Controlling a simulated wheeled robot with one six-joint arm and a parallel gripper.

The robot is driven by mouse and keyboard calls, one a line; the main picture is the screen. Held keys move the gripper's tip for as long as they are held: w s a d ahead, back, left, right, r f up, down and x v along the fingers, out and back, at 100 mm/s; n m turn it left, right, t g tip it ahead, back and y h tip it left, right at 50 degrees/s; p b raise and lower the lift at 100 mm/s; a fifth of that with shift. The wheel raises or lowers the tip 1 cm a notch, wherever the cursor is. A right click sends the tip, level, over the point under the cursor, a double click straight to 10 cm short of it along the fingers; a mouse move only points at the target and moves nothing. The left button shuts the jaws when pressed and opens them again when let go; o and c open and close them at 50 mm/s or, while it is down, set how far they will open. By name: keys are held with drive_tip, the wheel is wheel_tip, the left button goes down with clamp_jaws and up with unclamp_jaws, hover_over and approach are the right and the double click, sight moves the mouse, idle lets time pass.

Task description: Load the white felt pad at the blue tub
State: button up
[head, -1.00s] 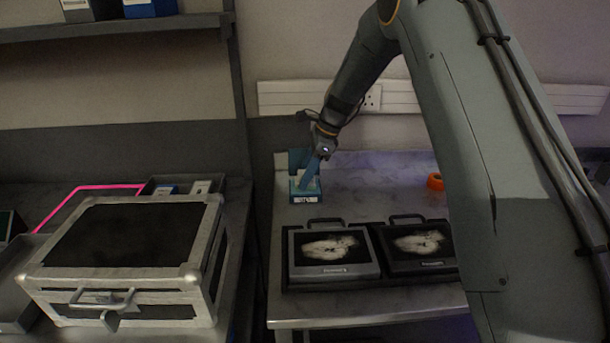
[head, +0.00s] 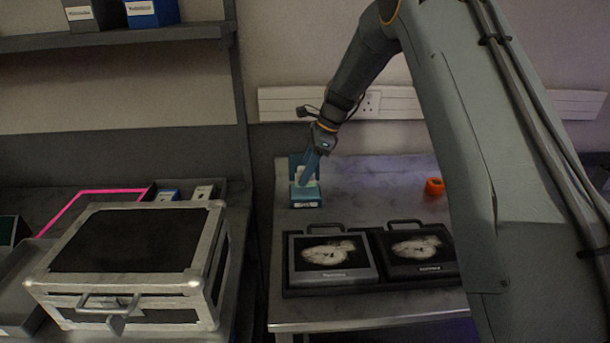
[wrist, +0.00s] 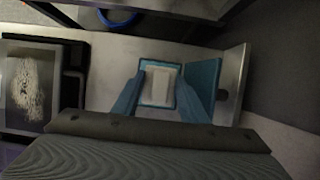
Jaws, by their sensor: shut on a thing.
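The blue tub (head: 306,204) stands at the left back of the grey bench, with a taller blue panel upright at its back. The white felt pad (wrist: 159,86) shows in the wrist view as a pale block inside the tub's rim, between my blue fingers. My gripper (head: 304,181) points steeply down at the tub in the head view. In the wrist view my gripper (wrist: 158,90) has one finger on each side of the pad and is shut on it. The pad's underside is hidden, so its height over the tub floor cannot be told.
Two dark cases with pale pictures (head: 331,254) lie in a black tray in front of the tub. An orange roll (head: 434,187) sits to the right, with clear bench between. A silver-edged case (head: 130,255) stands on the left bench. A rack post (head: 241,110) rises left of the tub.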

sight(302, 167)
drive_tip(key=shift+r+p, duration=0.95)
drive_tip(key=shift+r, duration=0.95)
drive_tip(key=shift+f, duration=0.1)
